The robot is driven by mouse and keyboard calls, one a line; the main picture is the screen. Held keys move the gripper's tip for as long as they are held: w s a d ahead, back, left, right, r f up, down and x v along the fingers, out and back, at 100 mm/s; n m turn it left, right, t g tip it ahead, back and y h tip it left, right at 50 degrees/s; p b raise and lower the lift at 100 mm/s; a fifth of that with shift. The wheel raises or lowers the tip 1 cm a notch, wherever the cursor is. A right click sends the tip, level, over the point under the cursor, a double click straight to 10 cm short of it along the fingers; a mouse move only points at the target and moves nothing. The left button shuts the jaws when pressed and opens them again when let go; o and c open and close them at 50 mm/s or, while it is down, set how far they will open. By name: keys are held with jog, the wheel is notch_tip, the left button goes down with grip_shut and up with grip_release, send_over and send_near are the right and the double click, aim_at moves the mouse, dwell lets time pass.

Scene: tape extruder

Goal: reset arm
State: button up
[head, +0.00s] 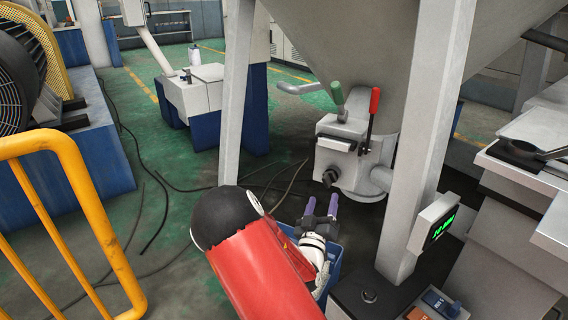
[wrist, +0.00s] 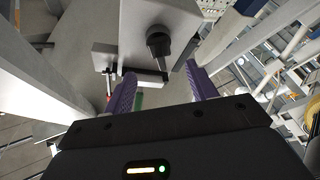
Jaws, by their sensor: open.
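My gripper (head: 321,207) is in the head view, in front of and just below the valve box (head: 342,150) under the grey hopper. Its two purple fingers are apart with nothing between them. In the wrist view my gripper (wrist: 160,88) also shows open, with the black knob (wrist: 158,42) of the valve box beyond the fingers. The knob (head: 328,178) stands just above the fingertips in the head view, and contact cannot be told. A red-handled lever (head: 374,103) and a green-handled lever (head: 337,94) stand on the box.
A blue bin (head: 333,268) is partly hidden behind my arm. Grey posts (head: 237,95) and (head: 424,130) flank the hopper (head: 350,40). A green display (head: 440,228) is on the right post. A yellow railing (head: 75,165) stands at left. Cables lie on the green floor.

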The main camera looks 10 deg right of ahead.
jog(key=s+a+r+m+g+y+p, duration=0.2)
jog(key=s+a+r+g+y+p, duration=0.2)
jog(key=s+a+r+g+y, duration=0.7)
jog(key=s+r+n+g, duration=0.1)
jog(key=s+r, duration=0.1)
jog(key=s, duration=0.8)
jog(key=s+r+g+p, duration=0.1)
jog(key=s+r, duration=0.1)
jog(key=s, duration=0.7)
jog(key=shift+s+n, duration=0.35)
jog(key=shift+n, duration=0.05)
